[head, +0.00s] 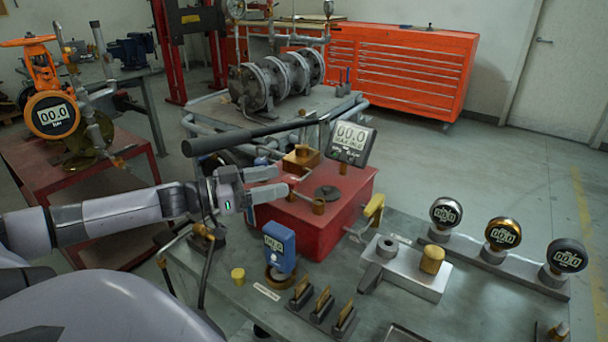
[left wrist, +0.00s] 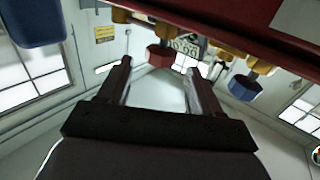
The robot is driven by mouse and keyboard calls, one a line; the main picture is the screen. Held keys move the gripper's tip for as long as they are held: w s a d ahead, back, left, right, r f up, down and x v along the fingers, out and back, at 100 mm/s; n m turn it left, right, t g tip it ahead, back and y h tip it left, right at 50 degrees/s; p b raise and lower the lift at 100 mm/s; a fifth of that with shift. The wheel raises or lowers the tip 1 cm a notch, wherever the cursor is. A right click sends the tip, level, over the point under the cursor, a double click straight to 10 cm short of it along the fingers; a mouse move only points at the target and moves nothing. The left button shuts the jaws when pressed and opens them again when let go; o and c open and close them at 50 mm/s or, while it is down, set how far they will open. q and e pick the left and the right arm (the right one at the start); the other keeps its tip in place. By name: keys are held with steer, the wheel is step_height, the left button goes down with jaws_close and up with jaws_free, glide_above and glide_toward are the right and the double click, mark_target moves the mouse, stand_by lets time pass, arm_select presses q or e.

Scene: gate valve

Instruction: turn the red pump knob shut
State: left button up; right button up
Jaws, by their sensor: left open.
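The red pump (head: 310,225) is a red box on the workbench with brass fittings and a tilted digital display on top. The red knob (left wrist: 159,56) shows in the left wrist view, many-sided, on a brass stem; I cannot make it out in the head view. My left gripper (head: 276,183) is open at the pump's left side. In the left wrist view its two fingers (left wrist: 157,68) point toward the red knob, which appears between their tips; no contact is clear. A blue knob (left wrist: 245,88) sits to the right, outside the fingers. My right gripper is not in view.
A black pump handle (head: 240,136) reaches left above my left gripper. A blue gauge (head: 280,246) stands in front of the pump. Several round gauges (head: 503,233) stand on the bench at right. An orange gauge (head: 52,115) is at left.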

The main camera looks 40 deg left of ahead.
mark_target(298, 176)
arm_select(q)
steer(key=shift+b+x, duration=0.5)
steer(key=shift+x, duration=0.25)
steer(key=shift+b+x, duration=0.7)
steer(key=shift+x, duration=0.55)
steer(key=shift+w+d, duration=0.25)
steer(key=shift+w, duration=0.15)
steer(key=shift+w+d+b, duration=0.35)
steer(key=shift+w, duration=0.25)
steer(key=c, duration=1)
steer(key=shift+o, duration=0.2)
